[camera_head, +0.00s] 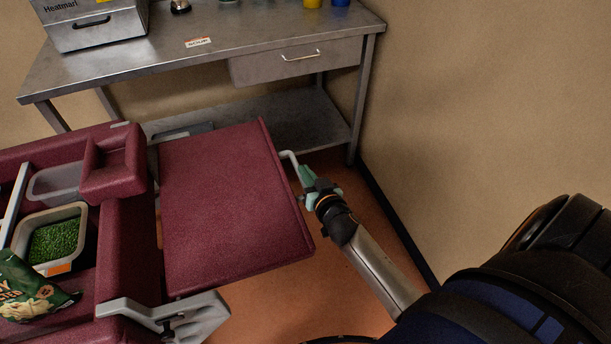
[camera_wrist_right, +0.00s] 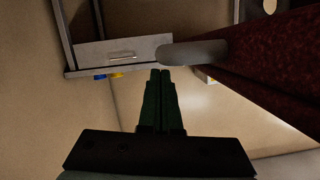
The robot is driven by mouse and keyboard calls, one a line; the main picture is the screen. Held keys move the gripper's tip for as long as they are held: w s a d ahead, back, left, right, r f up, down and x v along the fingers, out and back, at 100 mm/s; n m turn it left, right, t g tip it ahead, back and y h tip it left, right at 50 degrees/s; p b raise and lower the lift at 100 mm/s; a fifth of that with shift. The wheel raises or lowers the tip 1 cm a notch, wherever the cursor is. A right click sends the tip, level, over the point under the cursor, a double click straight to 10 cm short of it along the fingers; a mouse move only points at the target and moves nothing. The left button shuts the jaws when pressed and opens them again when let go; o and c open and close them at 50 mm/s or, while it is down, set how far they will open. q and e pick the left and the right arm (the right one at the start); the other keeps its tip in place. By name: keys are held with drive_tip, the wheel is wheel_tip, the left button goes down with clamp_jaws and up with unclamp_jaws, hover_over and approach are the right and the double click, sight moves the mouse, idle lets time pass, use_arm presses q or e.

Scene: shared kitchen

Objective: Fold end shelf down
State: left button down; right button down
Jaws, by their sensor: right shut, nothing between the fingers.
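The end shelf (camera_head: 225,205) is a flat maroon panel sticking out from the right end of the maroon cart (camera_head: 130,235). It looks raised and roughly level. A pale grey bent rod (camera_head: 291,158) shows at its outer right edge. My right gripper (camera_head: 307,178), with green fingers, is by that rod, just outside the shelf edge, shut and empty. In the right wrist view the shut fingers (camera_wrist_right: 160,74) point just left of a rounded grey bar (camera_wrist_right: 194,52), with maroon shelf (camera_wrist_right: 275,65) to the right. Contact with the rod cannot be told. My left gripper is not in view.
A steel table (camera_head: 200,50) with a drawer (camera_head: 297,62) and a lower shelf stands behind. A beige wall (camera_head: 480,110) is close on the right. Orange floor (camera_head: 335,290) shows beside the shelf. The cart holds a green-filled tub (camera_head: 57,240) and a snack bag (camera_head: 25,295).

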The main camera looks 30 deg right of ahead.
drive_tip(key=shift+f, duration=0.3)
drive_tip(key=shift+f, duration=0.1)
